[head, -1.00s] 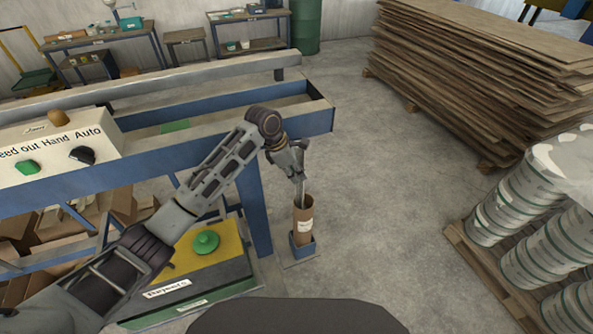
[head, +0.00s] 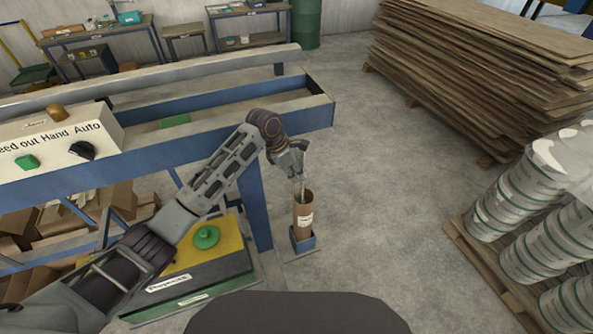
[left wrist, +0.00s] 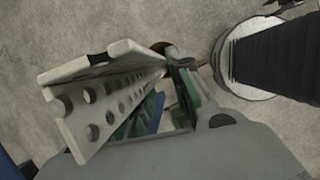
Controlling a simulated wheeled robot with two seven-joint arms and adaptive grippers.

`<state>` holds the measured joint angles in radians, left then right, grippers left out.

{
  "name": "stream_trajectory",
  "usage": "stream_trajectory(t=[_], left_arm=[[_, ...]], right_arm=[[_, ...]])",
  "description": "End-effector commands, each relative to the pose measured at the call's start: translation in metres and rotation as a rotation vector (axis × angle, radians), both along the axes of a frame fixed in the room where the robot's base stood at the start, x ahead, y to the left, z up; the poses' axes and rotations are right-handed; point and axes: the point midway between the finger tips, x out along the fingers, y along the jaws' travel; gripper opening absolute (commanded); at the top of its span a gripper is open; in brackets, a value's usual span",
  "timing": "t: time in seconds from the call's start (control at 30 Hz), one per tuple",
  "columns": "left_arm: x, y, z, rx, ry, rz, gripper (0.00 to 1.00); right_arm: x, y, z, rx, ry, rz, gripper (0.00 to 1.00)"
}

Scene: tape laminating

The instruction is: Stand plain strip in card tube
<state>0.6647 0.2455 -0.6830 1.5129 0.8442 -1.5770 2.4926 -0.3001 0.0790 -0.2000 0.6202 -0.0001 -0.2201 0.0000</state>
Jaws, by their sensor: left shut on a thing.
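My left gripper (head: 296,174) is shut on a light grey strip and hangs just above the card tube. The tube (head: 304,214) is brown with a white label and stands upright in a small blue holder (head: 302,243) on the floor. A short length of the strip shows between the fingers and the tube mouth; its lower end appears to be inside the tube, at a depth I cannot see. My right gripper is out of view.
A blue machine frame (head: 256,205) stands close to the left of the tube. A yellow plate with a green knob (head: 206,237) lies below my arm. Wrapped rolls (head: 510,205) on a pallet stand at right. Bare floor lies between.

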Motion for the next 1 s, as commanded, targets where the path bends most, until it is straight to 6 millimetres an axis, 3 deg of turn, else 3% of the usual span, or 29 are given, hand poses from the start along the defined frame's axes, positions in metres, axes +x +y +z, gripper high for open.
stream_trajectory(t=[0.8, 0.83, 1.0], left_arm=[[0.0, 0.0, -0.012, 0.0, -0.001, -0.001, 0.0], [0.0, 0.0, -0.012, 0.0, 0.0, -0.001, 0.25], [0.0, 0.0, -0.012, 0.0, 0.0, -0.001, 0.47]], right_arm=[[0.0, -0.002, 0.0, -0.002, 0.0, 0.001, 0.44], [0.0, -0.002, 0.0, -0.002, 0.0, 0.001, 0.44], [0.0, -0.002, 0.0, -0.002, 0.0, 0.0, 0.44]])
